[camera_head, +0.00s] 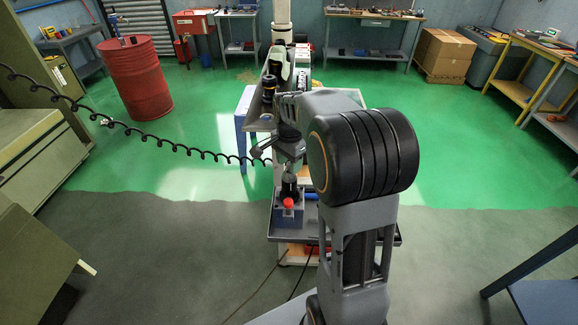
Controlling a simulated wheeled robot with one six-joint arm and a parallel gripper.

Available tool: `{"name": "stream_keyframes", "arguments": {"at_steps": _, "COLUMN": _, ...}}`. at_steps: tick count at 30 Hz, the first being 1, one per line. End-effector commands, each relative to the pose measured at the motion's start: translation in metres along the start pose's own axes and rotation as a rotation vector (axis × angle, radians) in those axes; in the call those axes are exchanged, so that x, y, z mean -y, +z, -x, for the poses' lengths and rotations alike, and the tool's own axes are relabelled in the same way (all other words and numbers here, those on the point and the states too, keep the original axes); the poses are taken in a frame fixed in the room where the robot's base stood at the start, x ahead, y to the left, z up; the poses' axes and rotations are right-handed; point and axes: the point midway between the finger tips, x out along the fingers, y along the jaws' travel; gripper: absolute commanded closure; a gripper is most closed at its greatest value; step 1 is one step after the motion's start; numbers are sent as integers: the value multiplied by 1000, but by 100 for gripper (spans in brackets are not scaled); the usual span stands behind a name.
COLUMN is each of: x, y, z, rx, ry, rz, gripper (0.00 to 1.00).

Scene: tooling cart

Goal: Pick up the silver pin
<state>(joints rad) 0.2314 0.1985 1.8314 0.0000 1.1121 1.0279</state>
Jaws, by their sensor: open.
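My gripper (286,166) is near the middle of the picture, pointing down over the tooling cart. It is small and partly covered by my own wrist, and its fingers are open. I cannot make out the silver pin for certain; it is too small or hidden by my arm. Just below the gripper, a dark upright piece (289,188) stands in a grey block (288,217) on the cart (283,237). A red round knob (288,203) is on the front of the block. I cannot tell whether the gripper touches the dark piece.
Black and white tool pieces (269,87) stand on the cart's far part. A blue-legged table (241,130) is behind, to the left. A red drum (135,78) stands at the left back. A coiled black cable (150,134) hangs across the left. Green floor is open to the right.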

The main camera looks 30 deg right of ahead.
Motion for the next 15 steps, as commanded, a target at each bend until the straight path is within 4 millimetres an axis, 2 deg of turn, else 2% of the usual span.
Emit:
{"name": "stream_keyframes", "arguments": {"at_steps": 4, "x": 0, "y": 0, "z": -8, "rx": 0, "ry": 0, "rz": 0, "gripper": 54}}
{"name": "stream_keyframes", "arguments": {"at_steps": 11, "x": 0, "y": 0, "z": -9, "rx": 0, "ry": 0, "rz": 0, "gripper": 55}}
{"name": "stream_keyframes", "arguments": {"at_steps": 15, "x": 0, "y": 0, "z": -8, "rx": 0, "ry": 0, "rz": 0, "gripper": 68}}
